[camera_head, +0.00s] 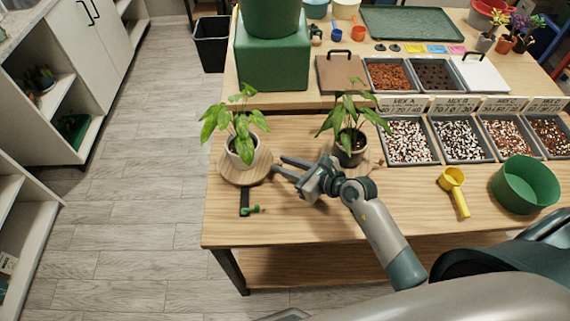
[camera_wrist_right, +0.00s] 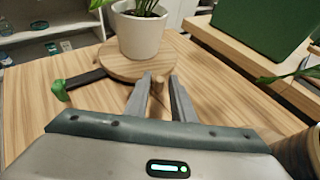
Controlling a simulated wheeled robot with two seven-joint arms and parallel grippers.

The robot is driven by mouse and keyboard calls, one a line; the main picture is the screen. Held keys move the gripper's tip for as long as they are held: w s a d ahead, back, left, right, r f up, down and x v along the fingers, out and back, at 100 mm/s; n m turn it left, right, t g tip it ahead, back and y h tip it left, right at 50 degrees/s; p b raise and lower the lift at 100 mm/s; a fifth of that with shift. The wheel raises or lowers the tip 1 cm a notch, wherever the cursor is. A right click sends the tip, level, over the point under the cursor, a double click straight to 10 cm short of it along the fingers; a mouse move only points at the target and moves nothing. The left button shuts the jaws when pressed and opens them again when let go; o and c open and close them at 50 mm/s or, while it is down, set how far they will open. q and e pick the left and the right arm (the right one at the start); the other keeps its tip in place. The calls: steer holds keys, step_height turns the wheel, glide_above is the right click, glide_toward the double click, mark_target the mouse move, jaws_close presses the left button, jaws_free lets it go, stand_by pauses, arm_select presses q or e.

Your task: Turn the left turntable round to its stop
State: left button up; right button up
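The left turntable (camera_head: 230,176) is a round wooden disc on the bench, bearing a plant in a white pot (camera_head: 243,150). In the right wrist view the turntable (camera_wrist_right: 120,66) has a short wooden peg (camera_wrist_right: 158,86) at its near edge. My right gripper (camera_head: 279,165) is at the turntable's right side. In the wrist view its fingers (camera_wrist_right: 161,78) are apart, with the peg between them and gaps visible. A black strip (camera_head: 244,203) with a green piece (camera_head: 252,209) lies at the turntable's front edge. My left gripper is not in view.
A second potted plant (camera_head: 350,145) stands on another wooden disc behind my right wrist. A yellow scoop (camera_head: 453,185), a green bowl (camera_head: 525,185) and trays of mix (camera_head: 408,141) are to the right. A green block (camera_head: 272,65) stands behind. The bench front is clear.

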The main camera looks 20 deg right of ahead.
jaws_close()
steer(key=shift+w+d+r, duration=0.1)
steer(key=shift+w+d, duration=0.2)
steer(key=shift+w, duration=0.25)
steer(key=shift+w+d+r, duration=0.1)
steer(key=shift+w+d, duration=0.2)
steer(key=shift+w, duration=0.2)
steer(key=shift+w+d+f, duration=0.2)
steer(key=shift+w, duration=0.25)
steer(key=shift+o, duration=2)
jaws_free()
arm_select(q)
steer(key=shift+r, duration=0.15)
arm_select(e)
steer(key=shift+s, duration=0.15)
